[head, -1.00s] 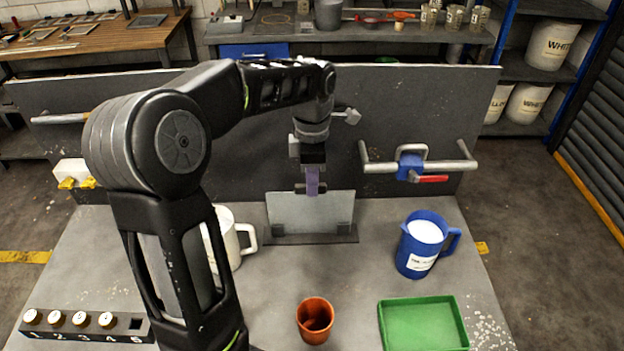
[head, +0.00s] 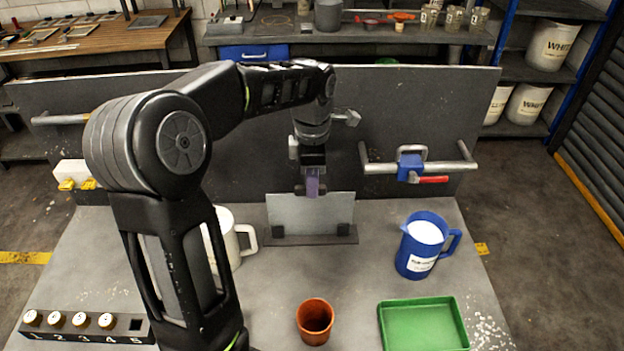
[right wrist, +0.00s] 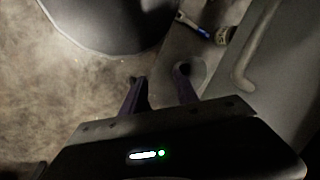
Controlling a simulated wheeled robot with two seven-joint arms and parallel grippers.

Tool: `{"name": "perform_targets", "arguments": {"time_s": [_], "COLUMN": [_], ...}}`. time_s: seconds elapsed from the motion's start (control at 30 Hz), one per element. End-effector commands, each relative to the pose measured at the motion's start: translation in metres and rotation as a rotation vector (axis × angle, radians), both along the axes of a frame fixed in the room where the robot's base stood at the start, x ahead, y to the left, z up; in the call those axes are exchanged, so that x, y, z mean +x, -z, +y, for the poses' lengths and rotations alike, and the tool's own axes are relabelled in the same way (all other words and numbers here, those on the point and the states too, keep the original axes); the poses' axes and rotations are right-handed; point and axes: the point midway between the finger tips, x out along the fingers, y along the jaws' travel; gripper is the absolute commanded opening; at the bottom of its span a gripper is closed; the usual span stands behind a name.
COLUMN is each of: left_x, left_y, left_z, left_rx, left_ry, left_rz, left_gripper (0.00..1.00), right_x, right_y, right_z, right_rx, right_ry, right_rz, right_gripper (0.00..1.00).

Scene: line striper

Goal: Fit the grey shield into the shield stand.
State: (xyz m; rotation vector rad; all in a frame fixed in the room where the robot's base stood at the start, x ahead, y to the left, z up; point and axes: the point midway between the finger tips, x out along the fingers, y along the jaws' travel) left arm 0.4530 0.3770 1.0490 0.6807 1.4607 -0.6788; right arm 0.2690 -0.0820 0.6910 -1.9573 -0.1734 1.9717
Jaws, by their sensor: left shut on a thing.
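The grey shield (head: 300,214), a flat upright plate, stands at the middle of the bench in the head view. Its lower edge is at the shield stand (head: 310,239), a dark base with two small dark blocks that overlap the plate's lower corners. I cannot tell whether the lower edge is fully seated. My left gripper (head: 312,192) points down and is shut on the shield's top edge. My right gripper (right wrist: 158,85) shows only in the right wrist view; its two fingers are apart with nothing between them.
A white mug (head: 228,240) stands left of the stand, partly behind my left arm. A blue jug (head: 420,250) stands to the right. An orange cup (head: 315,322) and a green tray (head: 425,325) are in front. A dark upright panel (head: 240,150) rises behind.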

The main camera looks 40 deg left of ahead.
Motion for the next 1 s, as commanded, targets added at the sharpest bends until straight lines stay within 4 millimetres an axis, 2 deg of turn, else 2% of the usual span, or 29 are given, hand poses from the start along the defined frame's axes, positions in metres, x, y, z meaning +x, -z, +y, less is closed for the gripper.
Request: {"name": "perform_targets", "arguments": {"time_s": [0.03,0.13,0.17,0.47,0.63,0.83,1.0], "left_x": [0.0003,0.0002,0.0002,0.0000,0.0000,-0.0002,-0.0001], "left_y": [0.0139,0.0139,0.0139,0.0141,0.0141,0.0146,0.0144], "left_z": [0.0000,0.0000,0.0000,0.0000,0.0000,0.0000,0.0000], "left_rx": [0.000,0.001,0.001,0.000,0.000,-0.001,-0.001], "left_ry": [0.000,0.000,0.000,0.000,0.000,0.000,0.000], "left_rz": [-0.001,-0.001,-0.001,0.000,0.000,0.001,0.001], "left_gripper": [0.00,0.00,0.15,0.40,0.40,0.54,0.54], "right_x": [0.0000,0.0000,0.0000,0.0000,0.0000,0.0000,0.0000], "right_y": [0.0142,0.0142,0.0142,0.0142,0.0142,0.0143,0.0143], "right_z": [0.0000,0.0000,0.0000,0.0000,0.0000,0.0000,0.0000], "right_rx": [0.000,0.000,0.000,0.000,0.000,0.000,0.000], "right_ry": [0.000,0.000,0.000,0.000,0.000,0.000,0.000], "right_rz": [0.000,0.000,0.000,0.000,0.000,0.000,0.000], "right_gripper": [0.36,0.36,0.36,0.36,0.36,0.36,0.36]}}
